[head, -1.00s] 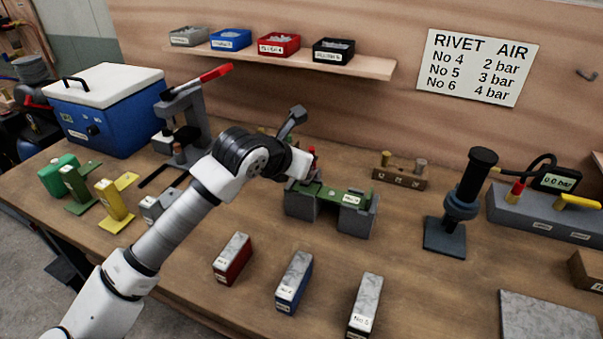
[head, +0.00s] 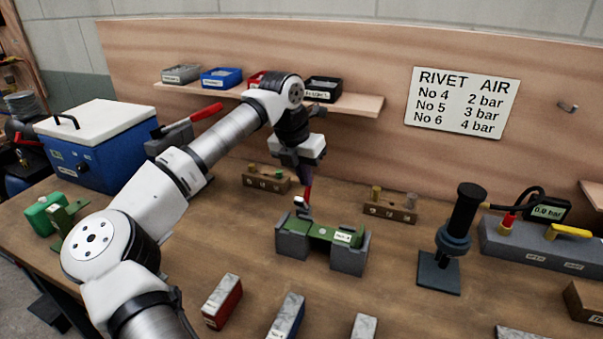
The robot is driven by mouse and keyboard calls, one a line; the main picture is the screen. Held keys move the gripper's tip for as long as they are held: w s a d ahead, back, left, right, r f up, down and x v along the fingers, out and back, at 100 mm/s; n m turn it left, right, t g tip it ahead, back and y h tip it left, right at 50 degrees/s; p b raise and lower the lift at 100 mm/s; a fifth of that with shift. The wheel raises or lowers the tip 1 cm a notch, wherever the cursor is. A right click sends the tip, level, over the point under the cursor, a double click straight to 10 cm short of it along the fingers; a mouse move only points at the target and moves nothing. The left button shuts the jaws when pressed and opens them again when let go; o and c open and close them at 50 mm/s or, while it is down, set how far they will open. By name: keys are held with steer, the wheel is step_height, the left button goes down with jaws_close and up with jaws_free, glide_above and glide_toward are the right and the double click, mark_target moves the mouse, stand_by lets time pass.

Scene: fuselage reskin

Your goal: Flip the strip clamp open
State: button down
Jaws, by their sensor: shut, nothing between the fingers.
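The strip clamp shows as an upright red handle (head: 308,193) with a pale metal part (head: 300,204) at its foot. It stands at the back left of a green strip (head: 322,231) that lies across two grey blocks (head: 349,257). My gripper (head: 303,176) points down just above the handle, with its fingers shut and nothing between them. The fingertips are small and dark here, and I cannot tell whether they touch the handle. The clamp's lower parts are too small to make out.
Small wooden racks (head: 390,212) and (head: 263,180) stand behind the fixture. Red (head: 222,301) and blue (head: 287,318) blocks stand in front. A black-handled tool (head: 462,225) stands to the right. A shelf with bins (head: 221,77) is behind my arm.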

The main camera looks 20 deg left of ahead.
steer(key=shift+w+f+b, duration=0.25)
steer(key=shift+w, duration=0.35)
steer(key=shift+w+f+b, duration=0.2)
steer(key=shift+w, duration=0.35)
